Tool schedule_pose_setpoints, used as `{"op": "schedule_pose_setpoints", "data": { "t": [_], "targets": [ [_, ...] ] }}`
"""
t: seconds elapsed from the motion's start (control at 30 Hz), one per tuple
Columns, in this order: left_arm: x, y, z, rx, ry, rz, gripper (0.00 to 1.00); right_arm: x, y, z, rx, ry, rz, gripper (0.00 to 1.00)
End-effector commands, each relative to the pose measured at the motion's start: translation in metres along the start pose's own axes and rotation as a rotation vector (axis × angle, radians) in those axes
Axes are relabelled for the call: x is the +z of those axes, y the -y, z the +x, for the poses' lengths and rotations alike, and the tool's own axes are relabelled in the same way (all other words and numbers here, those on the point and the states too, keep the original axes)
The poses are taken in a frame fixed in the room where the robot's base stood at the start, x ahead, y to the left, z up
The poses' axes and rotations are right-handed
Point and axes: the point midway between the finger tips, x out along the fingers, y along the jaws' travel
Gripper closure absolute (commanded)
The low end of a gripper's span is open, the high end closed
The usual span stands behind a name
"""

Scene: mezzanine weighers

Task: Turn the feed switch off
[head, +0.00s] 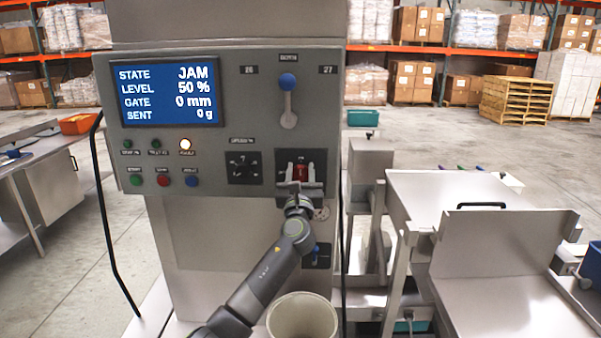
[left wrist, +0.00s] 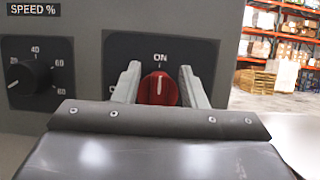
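The feed switch is a red rotary knob (head: 300,172) on the lower right of the grey control panel. In the left wrist view the red knob (left wrist: 158,90) has a white line pointing straight up to the word ON. My left gripper (head: 300,187) is in front of it, and its fingers (left wrist: 160,88) stand open, one on each side of the knob. I cannot tell whether either finger touches it. The lower part of the knob and any lower label are hidden by the gripper body. My right gripper is not in view.
The panel screen (head: 166,92) reads STATE JAM, LEVEL 50 %, GATE 0 mm, SENT 0 g. A speed dial (head: 243,167) sits left of the switch, a blue-knobbed lever (head: 288,82) above. A pale bin (head: 302,318) stands below my arm.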

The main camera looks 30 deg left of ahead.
Motion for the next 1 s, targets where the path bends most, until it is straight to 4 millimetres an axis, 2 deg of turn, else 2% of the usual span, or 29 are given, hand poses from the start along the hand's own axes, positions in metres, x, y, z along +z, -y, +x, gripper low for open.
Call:
{"op": "schedule_pose_setpoints", "data": {
  "t": [0.07,0.37,0.67,1.0],
  "targets": [
    [0.000,0.000,0.000,0.000,0.000,0.000,0.62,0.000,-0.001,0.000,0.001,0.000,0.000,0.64],
    [-0.001,0.000,0.000,0.000,-0.001,0.001,1.00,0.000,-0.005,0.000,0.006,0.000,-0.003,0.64],
    [-0.003,0.000,-0.001,0.008,-0.003,-0.019,1.00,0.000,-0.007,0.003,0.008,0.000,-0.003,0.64],
    [-0.006,-0.004,-0.003,0.081,-0.004,-0.193,1.00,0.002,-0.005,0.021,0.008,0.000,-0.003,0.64]
  ]
}}
